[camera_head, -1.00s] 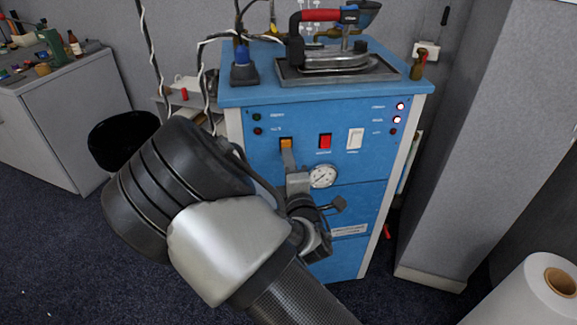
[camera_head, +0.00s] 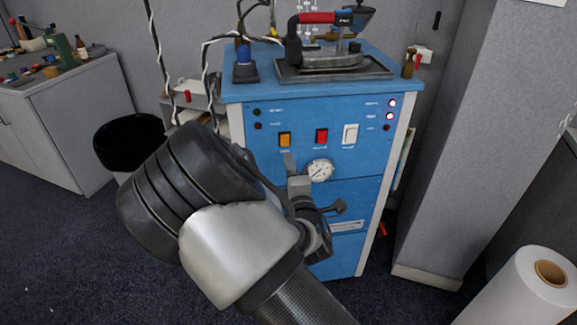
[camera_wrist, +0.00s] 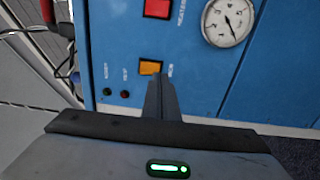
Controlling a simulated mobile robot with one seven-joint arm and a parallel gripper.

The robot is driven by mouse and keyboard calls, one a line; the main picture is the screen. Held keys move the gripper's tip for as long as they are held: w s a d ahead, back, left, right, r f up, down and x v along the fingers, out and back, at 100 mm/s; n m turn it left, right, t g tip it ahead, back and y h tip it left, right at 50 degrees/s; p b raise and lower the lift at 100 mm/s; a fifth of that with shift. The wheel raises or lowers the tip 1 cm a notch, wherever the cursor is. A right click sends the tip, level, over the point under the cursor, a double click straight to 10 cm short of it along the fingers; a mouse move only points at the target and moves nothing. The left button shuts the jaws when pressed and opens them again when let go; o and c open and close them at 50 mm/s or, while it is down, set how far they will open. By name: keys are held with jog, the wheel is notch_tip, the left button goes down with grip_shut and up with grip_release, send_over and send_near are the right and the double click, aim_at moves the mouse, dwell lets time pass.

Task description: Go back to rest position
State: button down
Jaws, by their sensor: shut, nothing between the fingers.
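My gripper (camera_head: 289,160) is in front of the blue machine (camera_head: 350,200), just below its orange switch (camera_head: 285,139). In the wrist view the fingers of my gripper (camera_wrist: 161,80) are together with nothing between them, and their tips overlap the lower edge of the orange switch (camera_wrist: 150,68). I cannot tell from this view whether they touch it. In the head view the tips show a gap below the switch. My arm comes in from the bottom of the head view.
A red switch (camera_head: 321,136), a white switch (camera_head: 350,134) and a round gauge (camera_head: 320,170) are on the panel. An iron (camera_head: 325,45) stands on top. A black bin (camera_head: 130,138) is at left, a white roll (camera_head: 530,290) at lower right.

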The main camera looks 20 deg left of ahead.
jog(key=f+v, duration=0.1)
jog(key=v, duration=0.9)
jog(key=w+d+r+m+g+h, duration=0.3)
jog(key=d+m+g+h, duration=0.25)
jog(key=d+m, duration=0.8)
jog(key=s+d+r+m+g+h, duration=0.1)
jog(key=s+d+r+m+g, duration=0.2)
jog(key=s+d+r+m, duration=0.5)
jog(key=s+d+r+m+g+h, duration=0.15)
jog(key=s+d+r, duration=0.45)
jog(key=s, duration=0.6)
notch_tip(320, 180, up, 22)
jog(key=s+p, duration=0.1)
jog(key=p, duration=2.2)
jog(key=shift+s+g, duration=0.15)
jog(key=shift+g, duration=0.25)
jog(key=shift+r, duration=0.1)
